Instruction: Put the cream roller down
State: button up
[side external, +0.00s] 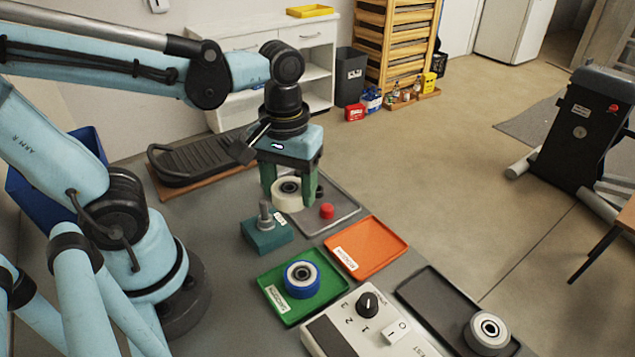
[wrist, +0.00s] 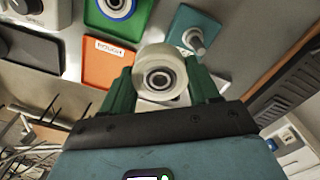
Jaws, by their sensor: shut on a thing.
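The cream roller (side external: 287,195) is a short pale wheel with a dark bearing centre. My gripper (side external: 290,192) is shut on it, with a green finger on either side. In the side external view the roller is above the bench, near the teal block with a grey post (side external: 266,230) and the grey tray (side external: 335,212). Whether it touches anything beneath cannot be told. In the wrist view the roller (wrist: 159,77) sits between the fingers (wrist: 160,90), its round face toward the camera.
A green tray (side external: 272,280) holds a blue-rimmed roller (side external: 301,279). An orange tray (side external: 385,250) is empty. A red knob-like piece (side external: 327,211) lies in the grey tray. A control box (side external: 345,335) and a dark tray (side external: 432,290) with a grey roller (side external: 488,331) stand at the front.

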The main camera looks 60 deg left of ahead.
jog(key=w+d+m, duration=0.2)
jog(key=d+m, duration=0.5)
jog(key=d, duration=0.9)
send_over(366, 246)
notch_tip(366, 246, down, 6)
jog(key=shift+f, duration=2.25)
jog(key=o, duration=0.8)
jog(key=shift+f, duration=0.15)
